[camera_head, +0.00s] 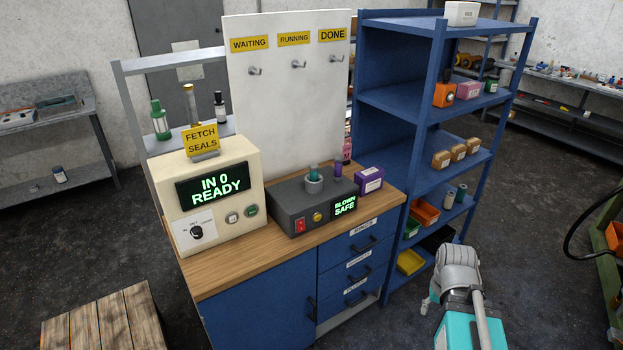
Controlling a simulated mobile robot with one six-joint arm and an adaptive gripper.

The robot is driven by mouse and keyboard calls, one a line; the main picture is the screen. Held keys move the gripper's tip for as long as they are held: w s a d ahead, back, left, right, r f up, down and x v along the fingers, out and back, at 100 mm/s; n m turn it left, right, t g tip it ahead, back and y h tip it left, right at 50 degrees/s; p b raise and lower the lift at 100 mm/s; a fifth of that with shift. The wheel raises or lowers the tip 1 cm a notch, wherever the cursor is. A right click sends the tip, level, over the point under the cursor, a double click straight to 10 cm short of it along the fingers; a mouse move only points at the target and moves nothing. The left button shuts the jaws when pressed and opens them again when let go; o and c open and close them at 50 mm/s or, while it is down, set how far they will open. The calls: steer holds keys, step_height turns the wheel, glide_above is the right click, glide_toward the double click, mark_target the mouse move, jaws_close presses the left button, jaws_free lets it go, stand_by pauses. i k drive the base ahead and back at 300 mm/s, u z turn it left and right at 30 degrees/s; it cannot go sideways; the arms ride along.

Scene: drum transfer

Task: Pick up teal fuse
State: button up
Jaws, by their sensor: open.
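The teal fuse (314,170) stands upright in a round grey socket (314,185) on top of a dark grey box (311,205). Only its upper part shows; the lower part is hidden in the socket. The box has a red switch, a yellow button and a green display reading "BLOWN SAFE". It sits on the wooden top of a blue cabinet. My arm shows at the lower right, apart from the cabinet, with nothing of it near the fuse. I cannot make out my gripper's fingers in this view.
A small purple cylinder (338,170) stands just right of the socket. A purple box (369,181) and a pink bottle (347,152) are behind. A cream "IN 0 READY" console (213,190) stands left. A blue shelf (430,105) rises at the right.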

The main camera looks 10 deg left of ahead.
mark_target(314, 167)
steer(key=u, duration=0.05)
steer(key=i, duration=0.9)
steer(key=z, duration=0.1)
